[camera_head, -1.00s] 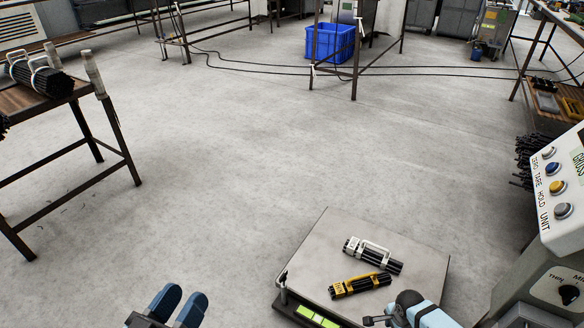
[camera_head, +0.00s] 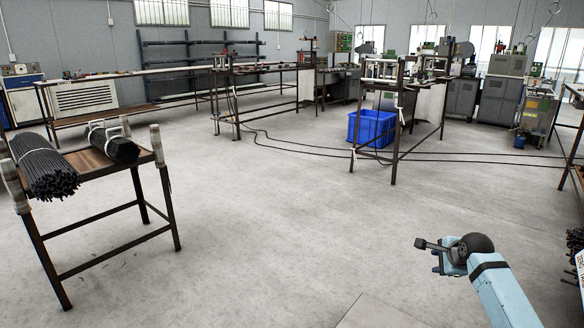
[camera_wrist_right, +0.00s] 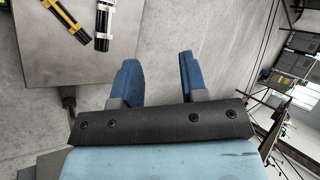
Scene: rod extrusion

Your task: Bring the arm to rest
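My right arm comes in at the lower right of the head view, light blue with a dark round joint, and its gripper end (camera_head: 432,244) is raised over the floor. In the right wrist view the two blue fingers (camera_wrist_right: 158,78) stand apart with only floor between them. My left gripper is not in view. In the wrist view, a rod bundle with a yellow holder (camera_wrist_right: 66,20) and one with a white holder (camera_wrist_right: 104,22) lie on the grey scale plate (camera_wrist_right: 120,65), left of the fingers and apart from them.
A work table (camera_head: 100,164) with black rod bundles stands at the left. A blue crate (camera_head: 371,128) sits on the floor by a metal frame table. Cables cross the floor. The middle floor is clear. A corner of the scale plate shows at the bottom of the head view.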

